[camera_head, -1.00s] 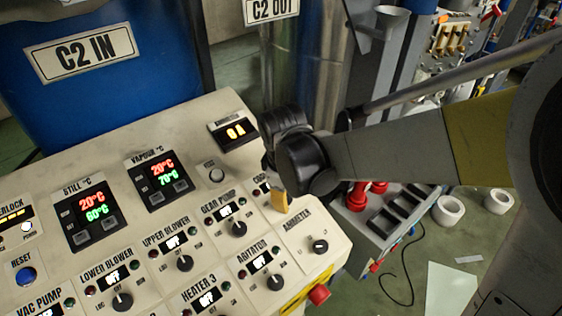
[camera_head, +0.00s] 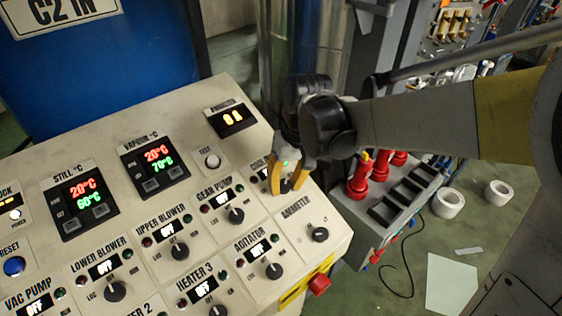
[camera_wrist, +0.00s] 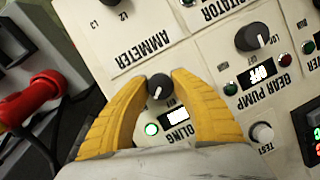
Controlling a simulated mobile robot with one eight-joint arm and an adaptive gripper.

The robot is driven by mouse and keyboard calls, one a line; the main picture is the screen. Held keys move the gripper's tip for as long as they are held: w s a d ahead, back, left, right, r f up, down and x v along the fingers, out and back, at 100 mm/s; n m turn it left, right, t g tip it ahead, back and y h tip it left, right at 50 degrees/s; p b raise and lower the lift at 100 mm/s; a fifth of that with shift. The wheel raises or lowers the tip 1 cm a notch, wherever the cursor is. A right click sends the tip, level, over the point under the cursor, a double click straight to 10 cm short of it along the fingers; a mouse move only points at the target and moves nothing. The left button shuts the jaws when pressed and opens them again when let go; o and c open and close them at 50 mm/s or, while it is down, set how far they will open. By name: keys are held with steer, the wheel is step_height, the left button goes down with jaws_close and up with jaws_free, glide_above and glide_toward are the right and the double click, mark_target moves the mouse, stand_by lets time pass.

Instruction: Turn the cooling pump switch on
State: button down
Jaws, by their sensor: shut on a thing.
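The cooling pump switch is a black rotary knob (camera_wrist: 160,87) on the sloped control panel. In the wrist view it sits between the two yellow fingers of my gripper (camera_wrist: 158,88), which is shut on it. The knob's white mark points obliquely down toward the lit green lamp (camera_wrist: 152,129). The small display (camera_wrist: 177,116) beside it glows white, and its text is unreadable. The label shows partly as "OLING". In the head view my gripper (camera_head: 287,180) reaches down onto the panel's upper right, and the fingers hide most of the knob.
The gear pump knob (camera_head: 236,216), agitator knob (camera_head: 274,271) and ammeter knob (camera_head: 319,235) are close by. The gear pump display (camera_wrist: 257,73) reads OFF. A red button (camera_head: 319,284) is on the panel's front edge. A grey crate with red parts (camera_head: 357,186) stands at right.

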mark_target(295, 192)
steer(key=shift+m, duration=0.7)
steer(key=shift+y, duration=0.3)
steer(key=c, duration=1)
jaws_free()
steer(key=shift+c, duration=0.2)
steer(key=v, duration=1.2)
